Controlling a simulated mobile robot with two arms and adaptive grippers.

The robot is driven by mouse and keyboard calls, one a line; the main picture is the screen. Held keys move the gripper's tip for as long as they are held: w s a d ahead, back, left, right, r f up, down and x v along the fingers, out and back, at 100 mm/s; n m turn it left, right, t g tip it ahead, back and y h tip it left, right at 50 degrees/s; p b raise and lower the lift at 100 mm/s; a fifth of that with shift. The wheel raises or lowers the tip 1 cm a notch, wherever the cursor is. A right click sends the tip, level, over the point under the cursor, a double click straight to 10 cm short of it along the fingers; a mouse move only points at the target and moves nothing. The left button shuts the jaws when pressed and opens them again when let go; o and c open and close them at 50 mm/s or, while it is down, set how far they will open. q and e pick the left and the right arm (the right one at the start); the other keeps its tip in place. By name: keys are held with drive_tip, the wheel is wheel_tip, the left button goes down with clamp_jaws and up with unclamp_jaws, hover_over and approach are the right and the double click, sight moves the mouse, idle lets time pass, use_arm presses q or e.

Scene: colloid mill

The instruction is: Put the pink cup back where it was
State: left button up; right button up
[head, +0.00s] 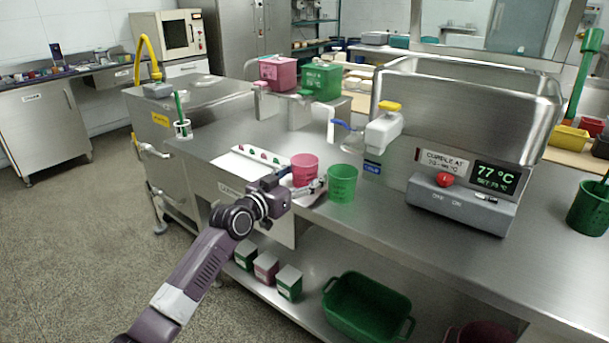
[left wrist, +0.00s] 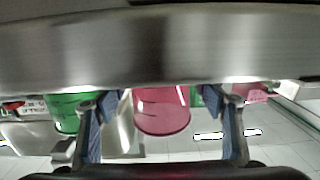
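The pink cup (head: 304,168) stands upright on the steel worktop, just left of a green cup (head: 342,183). My left gripper (head: 303,188) is low at the near side of the pink cup. In the left wrist view, which looks upside down, the pink cup (left wrist: 162,108) is between the two spread fingers of my left gripper (left wrist: 162,98), with a gap on each side. The gripper is open and holds nothing. The green cup also shows in the left wrist view (left wrist: 66,113), outside the fingers. The lower front of the pink cup is partly hidden by my gripper in the head view. My right gripper is not in view.
A white board (head: 240,165) with small colored marks lies left of the cups. The mill's grey control box (head: 462,205) with its display stands right. Pink (head: 278,73) and green (head: 321,82) containers stand behind. A green bin (head: 367,307) is on the lower shelf.

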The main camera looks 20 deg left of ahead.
use_arm(q)
drive_tip(key=shift+r, duration=0.1)
